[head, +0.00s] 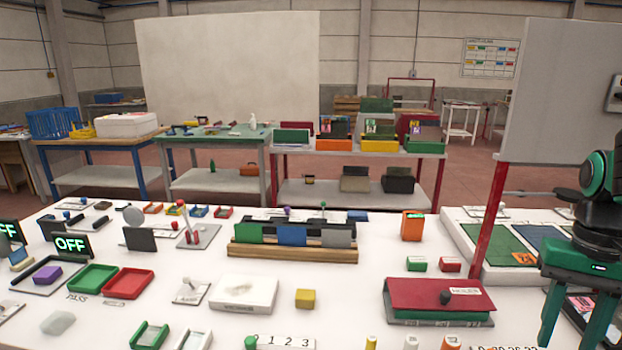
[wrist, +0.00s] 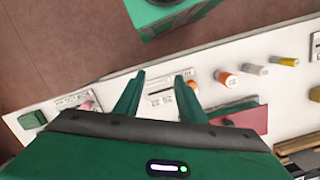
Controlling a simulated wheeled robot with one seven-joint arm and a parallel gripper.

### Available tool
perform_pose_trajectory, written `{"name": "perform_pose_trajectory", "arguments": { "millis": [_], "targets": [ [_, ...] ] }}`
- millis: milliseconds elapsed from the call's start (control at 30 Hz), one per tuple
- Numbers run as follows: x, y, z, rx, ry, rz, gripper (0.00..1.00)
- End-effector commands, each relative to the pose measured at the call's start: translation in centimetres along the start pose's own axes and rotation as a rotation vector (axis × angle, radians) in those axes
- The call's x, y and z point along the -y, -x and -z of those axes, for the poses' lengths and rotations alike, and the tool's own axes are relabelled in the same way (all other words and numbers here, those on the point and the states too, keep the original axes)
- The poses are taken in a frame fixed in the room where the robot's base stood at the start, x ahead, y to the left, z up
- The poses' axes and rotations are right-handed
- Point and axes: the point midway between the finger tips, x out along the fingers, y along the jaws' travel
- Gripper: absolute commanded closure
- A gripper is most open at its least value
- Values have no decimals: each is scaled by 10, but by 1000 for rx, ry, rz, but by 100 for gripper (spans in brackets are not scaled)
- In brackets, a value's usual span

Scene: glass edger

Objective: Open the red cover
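The red cover (head: 425,290) lies shut and slightly sloped over a low grey-green base (head: 440,319) at the front right of the white table in the head view. It has a dark round knob (head: 445,297) and a white label. A dark red panel (wrist: 248,119), which looks like the same cover, shows at the right of the wrist view, partly hidden behind my gripper. My gripper (head: 572,335) is to the right of the cover and apart from it. In the wrist view my gripper (wrist: 158,88) has its two green fingers spread with nothing held between them.
A red post (head: 487,225) with a grey panel stands between the cover and my arm. Small green (head: 417,264) and red (head: 450,265) blocks sit behind the cover. Several coloured pegs stand along the front edge. A yellow cube (head: 305,299) is left of the cover, with clear table between.

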Motion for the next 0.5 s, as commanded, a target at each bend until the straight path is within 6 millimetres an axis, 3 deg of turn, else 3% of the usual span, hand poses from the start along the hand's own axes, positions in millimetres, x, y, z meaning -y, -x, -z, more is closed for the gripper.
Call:
{"name": "perform_pose_trajectory", "arguments": {
  "millis": [200, 500],
  "targets": [
    [-30, -39, -34, -93, -13, 37, 63],
    [-38, -53, -44, -124, -15, 48, 63]
  ]
}}
